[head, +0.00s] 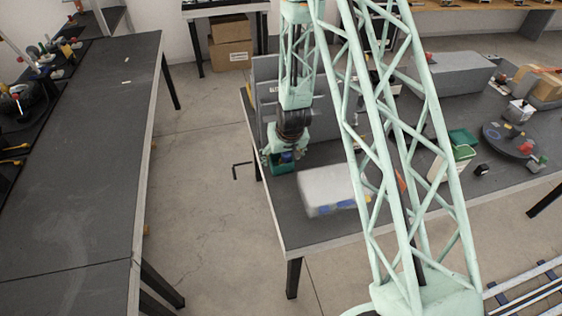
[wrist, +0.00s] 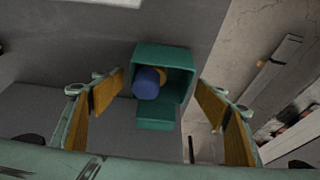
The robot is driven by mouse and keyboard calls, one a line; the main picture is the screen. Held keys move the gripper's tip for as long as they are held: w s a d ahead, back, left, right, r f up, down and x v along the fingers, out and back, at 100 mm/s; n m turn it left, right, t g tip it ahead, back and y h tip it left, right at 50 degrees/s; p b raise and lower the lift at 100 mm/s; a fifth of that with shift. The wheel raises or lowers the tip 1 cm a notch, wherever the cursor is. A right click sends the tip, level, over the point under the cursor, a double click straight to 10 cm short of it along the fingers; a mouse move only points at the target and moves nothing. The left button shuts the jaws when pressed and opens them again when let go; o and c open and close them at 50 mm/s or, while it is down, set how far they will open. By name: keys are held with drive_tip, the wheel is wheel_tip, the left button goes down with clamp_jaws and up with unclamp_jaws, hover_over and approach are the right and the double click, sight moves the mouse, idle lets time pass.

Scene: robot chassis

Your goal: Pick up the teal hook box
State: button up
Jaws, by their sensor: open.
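The teal hook box (wrist: 165,55) is in the middle of the wrist view, with its open side showing. A blue round thing (wrist: 146,82) and an orange-brown thing lie inside it. My gripper (wrist: 161,82) is open, with one wooden-faced finger to the left of the box and the other to the right. The fingers look apart from the box; the exact distance is hard to tell. In the head view the box (head: 281,167) shows as a small teal patch just under my gripper (head: 281,152), partly hidden by it.
A grey panel (head: 266,72) stands on the dark table beside my arm. A light grey bin (head: 325,188) with blue parts is right of the box. Farther right are a green box (head: 463,138) and a round dark plate (head: 508,141). The left bench (head: 80,150) is mostly clear.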

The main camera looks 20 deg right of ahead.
drive_tip(key=shift+x, duration=1.1)
drive_tip(key=c, duration=1)
